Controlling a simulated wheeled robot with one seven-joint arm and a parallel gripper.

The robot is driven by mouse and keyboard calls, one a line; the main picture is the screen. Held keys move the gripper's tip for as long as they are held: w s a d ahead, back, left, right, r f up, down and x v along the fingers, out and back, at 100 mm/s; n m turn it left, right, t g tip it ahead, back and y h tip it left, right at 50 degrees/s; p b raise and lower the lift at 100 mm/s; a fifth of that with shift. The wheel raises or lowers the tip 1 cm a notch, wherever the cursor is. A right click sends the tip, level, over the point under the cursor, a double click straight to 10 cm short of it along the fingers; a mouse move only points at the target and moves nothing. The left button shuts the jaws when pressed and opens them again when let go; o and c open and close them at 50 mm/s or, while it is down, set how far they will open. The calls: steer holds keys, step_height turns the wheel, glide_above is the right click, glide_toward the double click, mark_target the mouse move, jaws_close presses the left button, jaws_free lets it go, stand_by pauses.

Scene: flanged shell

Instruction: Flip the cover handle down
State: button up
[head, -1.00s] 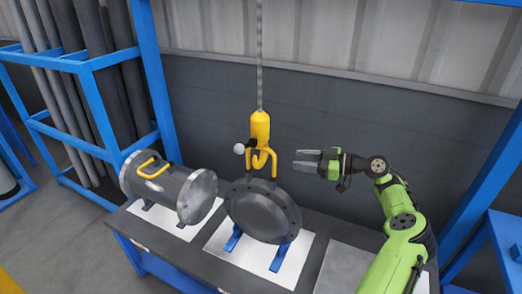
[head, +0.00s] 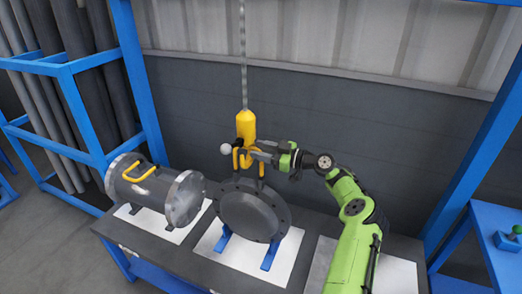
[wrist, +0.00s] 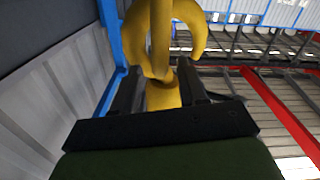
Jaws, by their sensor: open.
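The cover is a dark grey round plate (head: 250,215) standing upright on a blue stand. Its yellow handle (head: 261,170) sticks up from its top edge, partly hidden by the hook and my gripper. A yellow hoist hook block (head: 246,126) hangs on a chain directly above, with the hook down at the handle. My gripper (head: 255,153) is open beside the hook and handle, coming from the right. In the wrist view, a yellow curved hook (wrist: 190,30) rises ahead, and yellow metal shows between the open fingers (wrist: 158,85). I cannot tell whether they touch it.
A grey flanged cylinder, the shell (head: 155,190), with a yellow handle lies left of the cover. A white ball (head: 225,149) sits left of the hook. Blue rack posts (head: 130,75) stand at the left. A pale plate (head: 390,275) lies on the bench at the right.

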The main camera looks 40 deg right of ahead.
steer(key=shift+w, duration=0.1)
jaws_close()
steer(key=shift+a, duration=0.1)
stand_by(0.4)
